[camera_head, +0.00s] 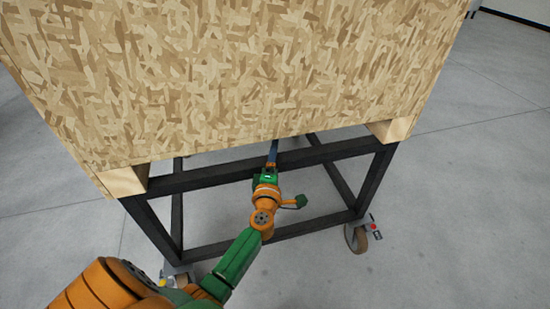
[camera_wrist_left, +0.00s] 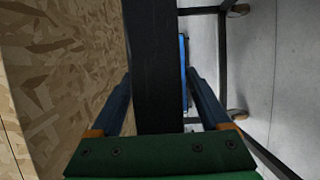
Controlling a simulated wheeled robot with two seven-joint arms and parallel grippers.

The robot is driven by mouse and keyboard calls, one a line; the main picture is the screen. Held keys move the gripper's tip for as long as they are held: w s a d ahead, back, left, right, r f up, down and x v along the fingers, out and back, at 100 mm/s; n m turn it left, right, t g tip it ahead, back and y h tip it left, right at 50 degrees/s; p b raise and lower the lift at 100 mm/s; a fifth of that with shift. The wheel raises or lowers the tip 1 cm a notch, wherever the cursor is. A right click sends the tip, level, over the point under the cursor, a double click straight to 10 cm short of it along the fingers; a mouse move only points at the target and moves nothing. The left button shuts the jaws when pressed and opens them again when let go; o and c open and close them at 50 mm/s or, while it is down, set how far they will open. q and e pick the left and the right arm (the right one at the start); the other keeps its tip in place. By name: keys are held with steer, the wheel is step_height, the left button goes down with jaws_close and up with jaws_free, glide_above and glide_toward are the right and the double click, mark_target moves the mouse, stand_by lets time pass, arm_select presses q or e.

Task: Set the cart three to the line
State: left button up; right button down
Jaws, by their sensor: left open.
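The cart is a dark metal frame (camera_head: 320,153) on caster wheels, and it bears a large wood-chip-board crate (camera_head: 240,70). My left gripper (camera_head: 272,152) reaches to the near upper bar of the frame, just under the crate's lower edge. In the left wrist view the dark bar (camera_wrist_left: 154,60) runs between the two blue-grey fingers of my left gripper (camera_wrist_left: 160,85), which are open on either side of it. I see a gap between the bar and the right finger; contact on the left cannot be told. No floor line is clearly visible. My right gripper is out of view.
A caster wheel (camera_head: 356,238) with a red part stands at the cart's right corner, and another (camera_head: 181,280) at the left near corner. A blue strip (camera_wrist_left: 184,70) shows beyond the bar. Grey concrete floor (camera_head: 460,220) lies clear to the right.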

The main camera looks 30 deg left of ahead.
arm_select(q)
steer(key=shift+w, duration=0.1)
steer(key=shift+c, duration=0.2)
jaws_close()
stand_by(1.2)
